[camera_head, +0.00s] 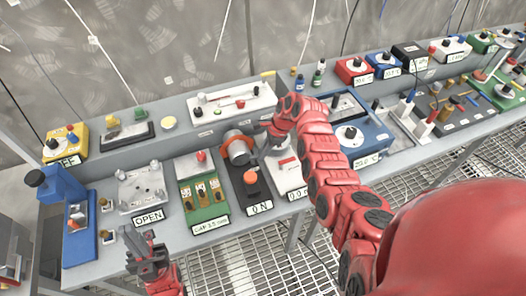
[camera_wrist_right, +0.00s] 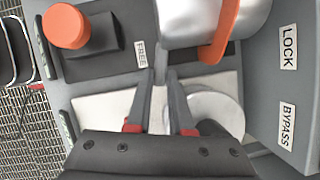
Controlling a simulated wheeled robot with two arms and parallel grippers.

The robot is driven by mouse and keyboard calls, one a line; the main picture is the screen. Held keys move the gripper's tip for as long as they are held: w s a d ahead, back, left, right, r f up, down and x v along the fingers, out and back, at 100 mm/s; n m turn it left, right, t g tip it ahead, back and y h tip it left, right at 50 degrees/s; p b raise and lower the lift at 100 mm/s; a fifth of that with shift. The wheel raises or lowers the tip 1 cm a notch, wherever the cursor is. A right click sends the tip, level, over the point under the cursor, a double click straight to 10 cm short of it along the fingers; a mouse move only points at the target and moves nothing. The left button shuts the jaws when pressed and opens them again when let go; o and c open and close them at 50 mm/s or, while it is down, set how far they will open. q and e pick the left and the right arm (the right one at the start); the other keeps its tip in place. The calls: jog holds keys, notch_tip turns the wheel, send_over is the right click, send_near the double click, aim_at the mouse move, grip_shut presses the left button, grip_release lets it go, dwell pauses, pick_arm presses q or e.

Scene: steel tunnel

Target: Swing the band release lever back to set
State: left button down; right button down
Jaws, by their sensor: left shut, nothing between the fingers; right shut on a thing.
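The band unit is a dark grey box (camera_head: 252,197) with a drum (camera_head: 236,150) ringed by an orange band, an orange knob (camera_head: 250,177) and a "0 N" label. In the right wrist view an orange lever (camera_wrist_right: 222,30) hangs from the light metal drum (camera_wrist_right: 185,18), and the orange knob (camera_wrist_right: 66,26) is at upper left. My right gripper (camera_wrist_right: 164,80) is below the drum, just left of the orange lever's end, shut on a narrow grey part mostly hidden by the fingers. My left gripper (camera_head: 146,244) is shut and empty at the bench's front edge, below the OPEN plate.
Labels FREE (camera_wrist_right: 141,54), LOCK (camera_wrist_right: 288,48) and BYPASS (camera_wrist_right: 286,124) show in the wrist view. A green unit (camera_head: 204,195) stands left of the band unit, a white-topped unit (camera_head: 288,175) right of it. My right arm crosses the bench. Several other devices crowd the shelf behind.

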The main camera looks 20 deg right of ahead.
jog(key=shift+w+f+b, duration=0.1)
jog(key=shift+f+b, duration=0.05)
jog(key=shift+b, duration=0.3)
jog(key=n+b, duration=0.1)
jog(key=b, duration=0.1)
jog(key=n+g+b, duration=0.1)
jog(key=b, duration=0.2)
jog(key=shift+w+f+n, duration=0.1)
jog(key=shift+w+n, duration=0.3)
jog(key=shift+r, duration=0.3)
jog(key=c, duration=0.8)
grip_release()
